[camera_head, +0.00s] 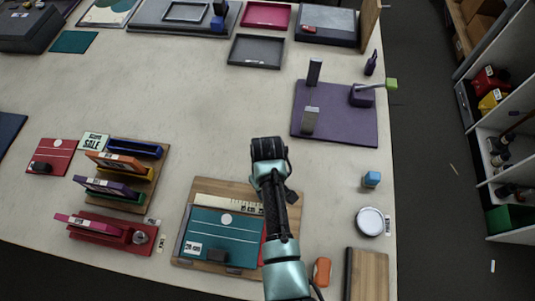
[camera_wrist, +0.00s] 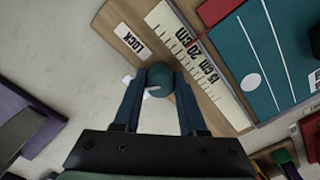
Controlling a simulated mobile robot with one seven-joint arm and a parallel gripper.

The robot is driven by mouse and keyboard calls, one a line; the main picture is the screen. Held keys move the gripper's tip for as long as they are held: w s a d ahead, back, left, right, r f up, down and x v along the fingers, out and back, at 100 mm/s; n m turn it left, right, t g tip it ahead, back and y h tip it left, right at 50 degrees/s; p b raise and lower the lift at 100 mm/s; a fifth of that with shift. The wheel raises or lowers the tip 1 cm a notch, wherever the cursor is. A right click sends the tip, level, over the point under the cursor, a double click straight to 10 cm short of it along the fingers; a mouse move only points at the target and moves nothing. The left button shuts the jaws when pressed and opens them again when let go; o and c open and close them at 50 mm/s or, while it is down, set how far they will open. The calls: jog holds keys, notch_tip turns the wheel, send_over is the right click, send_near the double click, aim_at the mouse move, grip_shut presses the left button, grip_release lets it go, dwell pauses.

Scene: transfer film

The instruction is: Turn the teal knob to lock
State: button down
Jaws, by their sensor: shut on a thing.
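In the wrist view a round teal knob (camera_wrist: 161,77) sits between the two dark blue fingers of my gripper (camera_wrist: 160,88). The gripper is shut on the knob, with a finger on either side. A pale mark shows on the knob, near the left finger. A white LOCK label (camera_wrist: 132,39) lies on the wooden board (camera_wrist: 118,18), above and left of the knob. Another small white patch (camera_wrist: 128,80) is partly hidden by the left finger. In the head view the wooden board (camera_head: 235,185) is partly covered by my arm, and the knob is hidden.
A cream ruler (camera_wrist: 185,47) and a teal panel (camera_wrist: 250,65) lie beside the knob on the board. A purple board with uprights (camera_head: 345,125) is behind it to the right.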

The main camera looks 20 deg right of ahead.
jog(key=m+p, duration=0.1)
jog(key=m, duration=0.5)
jog(key=shift+r, duration=0.1)
jog(key=m, duration=0.5)
jog(key=shift+p, duration=0.4)
jog(key=shift+m, duration=0.4)
jog(key=shift+c, duration=2.3)
grip_release()
notch_tip(320, 180, up, 13)
jog(key=b, duration=0.1)
jog(key=shift+w+b, duration=0.1)
jog(key=shift+b, duration=0.2)
